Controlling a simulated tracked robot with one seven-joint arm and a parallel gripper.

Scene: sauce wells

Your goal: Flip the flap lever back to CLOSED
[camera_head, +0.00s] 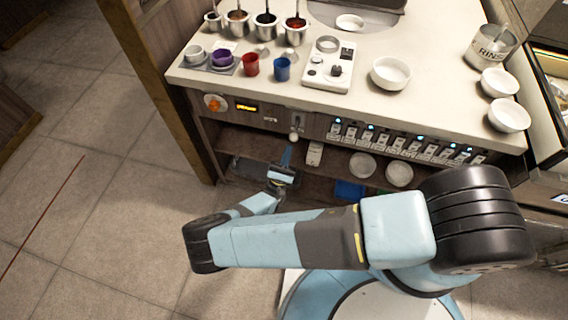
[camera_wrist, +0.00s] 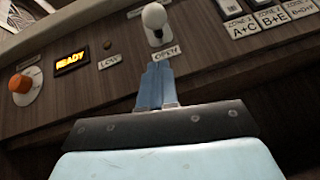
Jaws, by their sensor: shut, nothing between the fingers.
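The flap lever (camera_wrist: 154,18) has a white round knob and stands on the counter's front panel in the wrist view. A label reading OPEN (camera_wrist: 166,52) sits just below it. The knob also shows in the head view (camera_head: 293,136). My gripper (camera_wrist: 158,68) is shut and empty, with its blue fingertips just below the lever knob and over or near the OPEN label. In the head view my gripper (camera_head: 287,150) is under the panel edge, below the knob. Whether the fingertips touch the lever cannot be told. No CLOSED label is readable.
Left of the lever are a LOW label (camera_wrist: 109,62), a lit READY display (camera_wrist: 72,64) and an orange knob (camera_wrist: 20,84). Right of it is a row of labelled switches (camera_head: 400,143). Cups, bowls and sauce wells stand on the counter (camera_head: 215,82) above.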

